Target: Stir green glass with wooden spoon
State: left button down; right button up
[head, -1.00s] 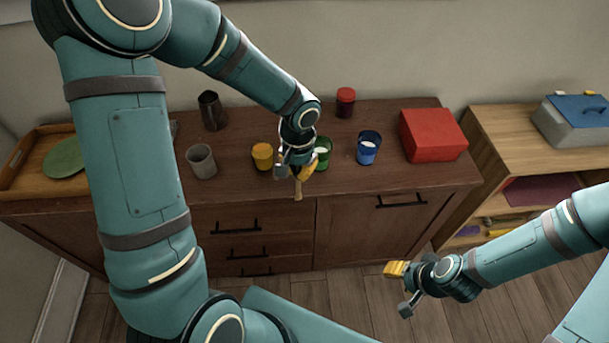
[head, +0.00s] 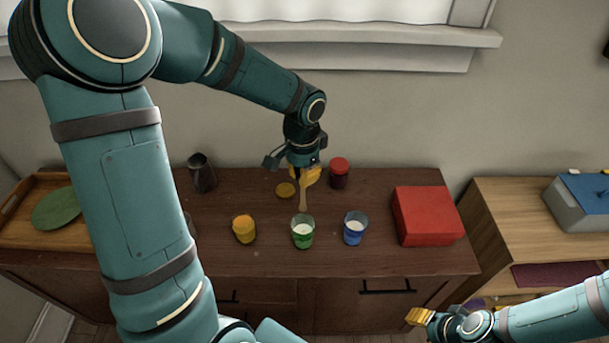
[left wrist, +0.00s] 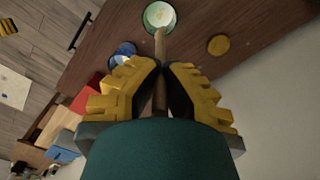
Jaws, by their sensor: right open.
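The green glass (head: 303,236) stands on the dark wooden cabinet top between a yellow and a blue glass, with white contents. It also shows at the top of the left wrist view (left wrist: 150,27). My left gripper (head: 306,176) is shut on the wooden spoon (head: 303,196), which points down towards the green glass. In the left wrist view the spoon (left wrist: 160,46) runs out between the fingers, its far end overlapping the glass rim; I cannot tell whether it is inside. My right gripper (head: 420,325) is open and empty, low at the right in front of the furniture.
The blue glass (head: 355,228) and yellow glass (head: 244,229) stand close on either side. A red-lidded jar (head: 339,174), yellow disc (head: 286,190) and dark pitcher (head: 202,174) are behind. A red box (head: 427,216) is right; a wooden tray (head: 20,205) with a green plate is left.

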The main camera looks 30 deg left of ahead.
pick_arm(q)
jog(key=shift+s+f+b, duration=0.15)
jog(key=shift+f+b, duration=0.2)
jog(key=shift+f, duration=0.15)
jog(key=b, duration=0.3)
send_over(302, 206)
jog(key=shift+w+f, duration=0.15)
jog(key=shift+f, duration=0.95)
jog(key=shift+w+f, duration=0.1)
jog(key=shift+f, duration=0.95)
jog(key=shift+f+b, duration=3.65)
jog(key=shift+f, duration=0.75)
pick_arm(e)
notch_tip(302, 206, down, 12)
jog(key=s, duration=0.2)
jog(key=shift+a+r+g, duration=0.2)
jog(key=shift+a+g, duration=0.1)
jog(key=shift+g, duration=0.1)
jog(key=shift+s, duration=0.1)
